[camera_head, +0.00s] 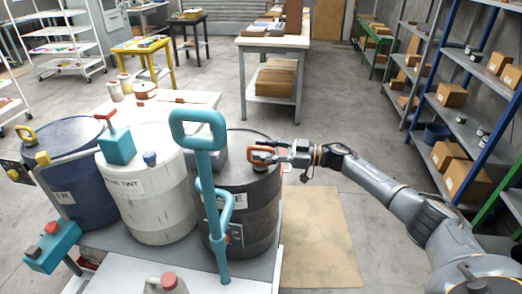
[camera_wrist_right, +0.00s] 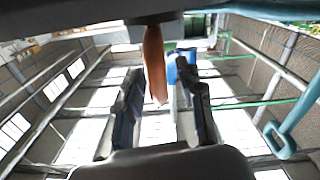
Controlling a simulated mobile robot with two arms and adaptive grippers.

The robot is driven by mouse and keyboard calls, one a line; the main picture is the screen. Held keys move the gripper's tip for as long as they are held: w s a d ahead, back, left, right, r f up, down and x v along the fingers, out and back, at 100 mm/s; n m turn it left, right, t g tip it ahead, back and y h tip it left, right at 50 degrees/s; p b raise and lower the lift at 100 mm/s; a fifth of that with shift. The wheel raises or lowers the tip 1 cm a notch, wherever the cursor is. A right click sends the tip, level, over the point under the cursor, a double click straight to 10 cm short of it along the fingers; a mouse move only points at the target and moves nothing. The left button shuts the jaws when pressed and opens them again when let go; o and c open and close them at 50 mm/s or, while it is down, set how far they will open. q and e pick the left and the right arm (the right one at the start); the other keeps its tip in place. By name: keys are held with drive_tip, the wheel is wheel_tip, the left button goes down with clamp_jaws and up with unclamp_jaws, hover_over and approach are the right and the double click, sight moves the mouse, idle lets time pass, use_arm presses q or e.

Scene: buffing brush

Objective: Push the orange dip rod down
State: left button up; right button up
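The orange dip rod (camera_head: 262,155) shows as a small looped handle at the top of the dark grey drum (camera_head: 262,200) in the head view. The rest of the rod is hidden. My right gripper (camera_head: 284,153) reaches in from the right, close beside the orange handle. In the right wrist view the orange handle (camera_wrist_right: 155,65) hangs between the spread fingers of my right gripper (camera_wrist_right: 160,100). Gaps show on both sides of it, so the fingers look open. My left gripper is not in view.
A teal upright handle (camera_head: 207,190) stands in front of the dark drum. A white drum (camera_head: 155,205) and a blue drum (camera_head: 75,165) stand to its left. A cardboard sheet (camera_head: 320,240) lies on the floor at right. Shelves (camera_head: 455,125) line the right side.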

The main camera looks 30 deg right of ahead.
drive_tip(key=v, duration=1.1)
drive_tip(key=shift+d+f, duration=0.1)
drive_tip(key=f+m+t+h, duration=0.1)
drive_tip(key=f, duration=0.2)
drive_tip(key=w+f+m+t+h, duration=0.1)
drive_tip(key=f, duration=0.2)
drive_tip(key=f+m+t+h, duration=0.1)
drive_tip(key=f, duration=0.3)
drive_tip(key=shift+w+a+f, duration=0.1)
drive_tip(key=shift+w+a, duration=0.1)
drive_tip(key=shift+w, duration=0.15)
drive_tip(key=s+a+f+m+g+h, duration=0.1)
drive_tip(key=s+f+m+h, duration=0.35)
drive_tip(key=f, duration=1.15)
drive_tip(key=s+a+f+m+g+h, duration=0.15)
drive_tip(key=s+f+h, duration=0.6)
drive_tip(key=f, duration=0.85)
drive_tip(key=s+a+f+g, duration=0.3)
drive_tip(key=s+a+f, duration=0.2)
drive_tip(key=s, duration=0.8)
drive_tip(key=s+a+f+m+g, duration=0.1)
drive_tip(key=s+a+f+g, duration=0.3)
drive_tip(key=s, duration=0.9)
drive_tip(key=s+a+f+g, duration=0.3)
drive_tip(key=s+a+f, duration=0.3)
drive_tip(key=s+f, duration=0.4)
drive_tip(key=s, duration=0.3)
drive_tip(key=shift+s+y, duration=0.3)
drive_tip(key=shift+s, duration=0.1)
